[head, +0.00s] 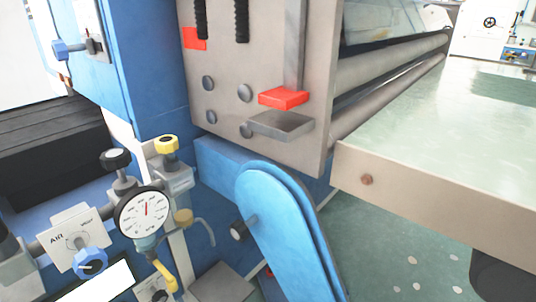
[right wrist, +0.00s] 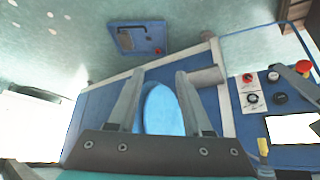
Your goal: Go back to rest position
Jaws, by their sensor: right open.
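My right gripper (right wrist: 160,82) shows in the right wrist view, its two grey fingers spread apart with nothing held between them. Behind the gap between the fingers is a blue rounded part (right wrist: 160,110) of the machine; I cannot tell how far beyond the fingers it lies. Neither gripper shows in the head view. My left gripper is not in view.
In the head view, a blue machine has a light blue arm-shaped guard (head: 285,225), a red pedal-like block (head: 283,98) and a round pressure gauge (head: 145,212). A pale green-topped table (head: 440,130) stands at the right. Green floor (head: 400,245) shows below it.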

